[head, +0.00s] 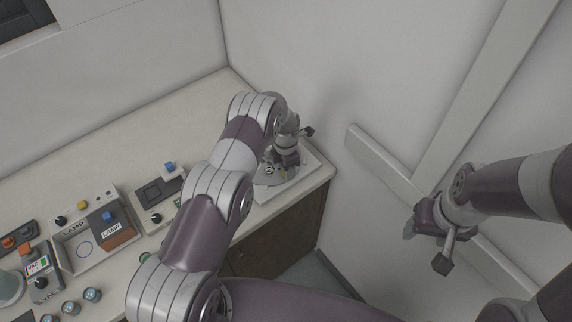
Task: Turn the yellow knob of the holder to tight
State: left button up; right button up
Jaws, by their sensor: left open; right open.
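The holder (300,180) is a pale, low plate at the right end of the counter, close to the wall corner. My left arm reaches over it, and my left gripper (284,168) points down at its middle. The gripper is open, and its fingers cover most of the fittings there. A small yellowish patch shows beside the fingers, but I cannot tell whether it is the knob or how the knob is turned. I cannot tell whether the fingers touch it. My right gripper (425,246) is open and empty, in the air right of the counter.
A wall rail (378,160) runs behind my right gripper. The back of the counter is clear.

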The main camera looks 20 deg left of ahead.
pick_arm(q)
jog(key=shift+f, duration=0.5)
